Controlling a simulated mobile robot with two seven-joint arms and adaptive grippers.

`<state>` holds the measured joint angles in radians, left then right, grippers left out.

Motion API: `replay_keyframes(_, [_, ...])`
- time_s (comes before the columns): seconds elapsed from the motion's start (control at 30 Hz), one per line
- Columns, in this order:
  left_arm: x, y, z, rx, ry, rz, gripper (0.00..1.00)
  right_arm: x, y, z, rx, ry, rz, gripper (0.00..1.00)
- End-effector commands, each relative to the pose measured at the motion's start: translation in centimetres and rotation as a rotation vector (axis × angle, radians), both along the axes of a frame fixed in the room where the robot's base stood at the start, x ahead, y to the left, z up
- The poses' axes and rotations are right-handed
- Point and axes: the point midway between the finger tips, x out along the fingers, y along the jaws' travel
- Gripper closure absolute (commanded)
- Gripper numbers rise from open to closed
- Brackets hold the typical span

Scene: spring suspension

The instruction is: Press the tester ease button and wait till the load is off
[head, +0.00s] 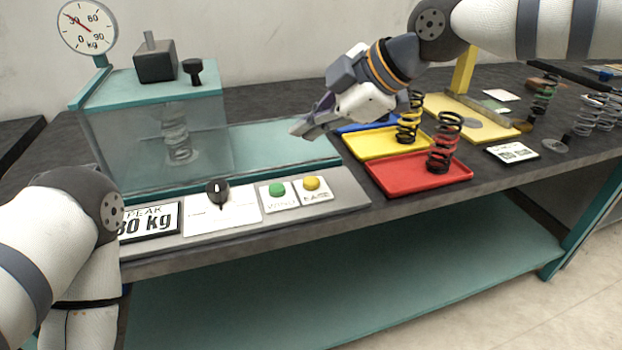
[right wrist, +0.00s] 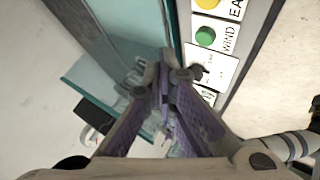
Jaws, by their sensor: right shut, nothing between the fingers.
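The tester (head: 160,130) is a teal-framed clear box with a spring (head: 176,132) inside it, at the left of the bench. Its dial (head: 88,27) has a red needle pointing up and to the left, near the 30 mark. The yellow EASE button (head: 311,184) sits on the grey front panel, right of the green WIND button (head: 277,190). Both buttons also show in the right wrist view, the yellow one (right wrist: 207,3) at its top edge. My right gripper (head: 296,131) is shut and empty, above and behind the buttons, touching neither. My left gripper is not in view.
A black knob (head: 216,192) and a PEAK 80 kg display (head: 150,221) share the panel. Red (head: 415,174) and yellow (head: 385,144) trays with springs stand to the right. A white card (head: 512,152) lies beyond them. The air above the buttons is clear.

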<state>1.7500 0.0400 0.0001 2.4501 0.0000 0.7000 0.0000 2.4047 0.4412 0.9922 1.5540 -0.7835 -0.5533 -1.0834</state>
Motion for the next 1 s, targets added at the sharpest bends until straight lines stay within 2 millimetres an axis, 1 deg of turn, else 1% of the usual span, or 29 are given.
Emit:
replay_keyframes(0.03, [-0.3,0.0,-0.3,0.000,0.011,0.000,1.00,0.0,0.0,-1.3,-0.001,0.009,0.001,1.00])
replay_keyframes(0.1, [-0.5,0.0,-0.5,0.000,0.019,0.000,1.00,0.0,0.0,-2.4,-0.001,0.009,0.000,1.00])
replay_keyframes(0.3, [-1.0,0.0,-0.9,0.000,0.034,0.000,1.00,0.0,0.0,-5.0,-0.001,0.007,0.001,1.00])
replay_keyframes(0.4, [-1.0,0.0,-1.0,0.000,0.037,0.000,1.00,0.0,0.0,-5.9,0.001,0.005,0.000,1.00])
replay_keyframes(0.6, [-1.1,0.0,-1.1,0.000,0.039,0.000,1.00,0.0,0.0,-6.6,0.001,0.003,0.000,1.00])
replay_keyframes(1.0, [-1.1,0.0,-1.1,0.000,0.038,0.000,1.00,0.0,0.0,-6.6,0.001,0.003,0.000,1.00])
